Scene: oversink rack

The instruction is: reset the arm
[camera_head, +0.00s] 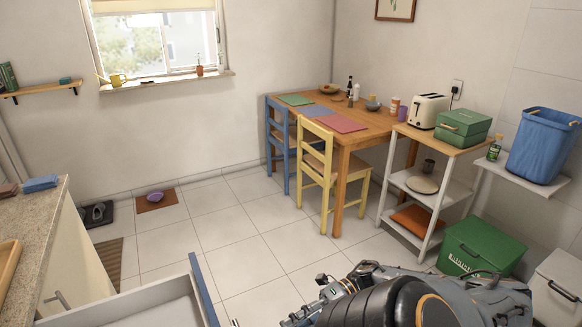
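My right arm (430,298) comes in at the bottom right, dark grey and black with an orange ring. It is folded low across the front of the view. Small grey metal parts show at its left end, partly cut off by the bottom edge. I cannot make out the fingertips, whether they are open or shut, or whether they hold anything. My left arm and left gripper are not in view.
An open white drawer (156,311) juts out at the lower left beside the counter (37,220). A wooden table (352,138) with chairs stands at the back. A shelf cart (449,190), green box (478,246) and blue bin (541,146) line the right. The middle floor is clear.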

